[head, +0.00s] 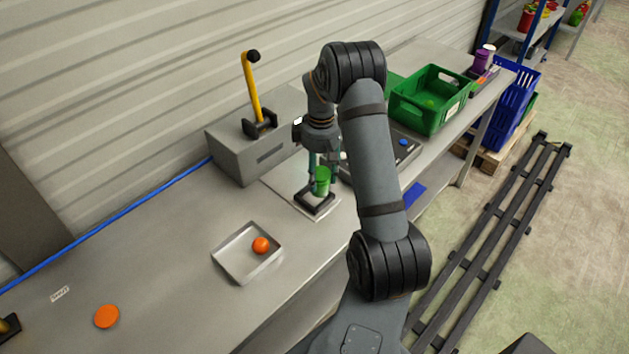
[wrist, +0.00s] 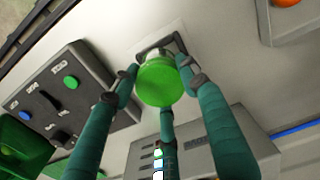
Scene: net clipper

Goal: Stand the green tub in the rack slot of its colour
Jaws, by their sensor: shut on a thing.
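The green tub (head: 322,182) is between the teal fingers of my gripper (head: 322,172). In the wrist view the round green tub (wrist: 160,82) shows end-on, with the fingers (wrist: 160,88) closed around it. It is at a black square frame (head: 314,203) on a pale plate on the bench; the frame also shows behind it in the wrist view (wrist: 178,44). I cannot tell whether the tub touches the frame. At the far right end of the bench a purple tub (head: 481,60) stands by a dark, low holder (head: 488,76), whose slots are too small to read.
A grey box with a yellow lever (head: 252,88) stands behind the gripper. A control panel (head: 400,150) and a green crate (head: 432,100) are to the right. A shallow tray (head: 236,262) holds an orange ball (head: 261,245). An orange disc (head: 107,316) lies on the open bench at left.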

